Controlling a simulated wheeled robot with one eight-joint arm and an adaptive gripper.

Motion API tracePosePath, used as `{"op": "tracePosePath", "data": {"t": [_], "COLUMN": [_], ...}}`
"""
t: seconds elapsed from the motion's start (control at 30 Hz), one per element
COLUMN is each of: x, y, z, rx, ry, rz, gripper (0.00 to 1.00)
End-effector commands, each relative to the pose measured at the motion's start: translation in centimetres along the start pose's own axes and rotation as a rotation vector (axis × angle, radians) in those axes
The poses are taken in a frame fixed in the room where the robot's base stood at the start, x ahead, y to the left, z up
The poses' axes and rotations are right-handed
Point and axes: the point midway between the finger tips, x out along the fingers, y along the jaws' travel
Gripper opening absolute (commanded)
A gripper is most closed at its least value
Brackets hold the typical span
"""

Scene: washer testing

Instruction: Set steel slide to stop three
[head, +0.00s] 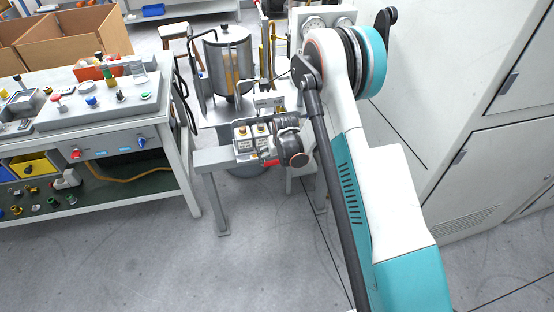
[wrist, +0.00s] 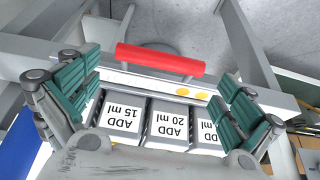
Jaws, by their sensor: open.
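In the wrist view, a red bar handle (wrist: 160,60) lies crosswise in front of a pale metal strip (wrist: 165,86) with yellow dots. The strip seems to be the steel slide, but I cannot tell for sure, nor which stop it is at. Label blocks reading "ADD 15 ml" (wrist: 119,116), "ADD 20 ml" (wrist: 170,124) and a partly hidden "ADD" (wrist: 208,134) stand beside it. My gripper (wrist: 158,75) is open, with its green-padded fingers on either side of the handle, apart from it. In the head view, my gripper (head: 284,142) is over the small bench beside the blocks (head: 242,138).
A steel tank (head: 229,65) stands behind the blocks. A control bench (head: 100,112) with knobs and buttons is at the left, with cardboard boxes (head: 70,38) behind. Grey cabinets (head: 440,90) stand at the right. The floor (head: 240,255) in front is clear.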

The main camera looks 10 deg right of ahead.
Motion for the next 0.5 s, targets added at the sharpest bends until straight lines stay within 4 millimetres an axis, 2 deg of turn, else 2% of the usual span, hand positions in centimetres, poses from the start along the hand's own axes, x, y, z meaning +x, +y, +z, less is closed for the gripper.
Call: {"op": "tracePosePath", "data": {"t": [0.3,0.5], "x": [-5.8,-8.2], "y": [0.0,0.0], "z": [0.0,0.0], "rx": [0.0,0.0], "ry": [0.0,0.0], "rz": [0.0,0.0], "gripper": [1.0,1.0]}}
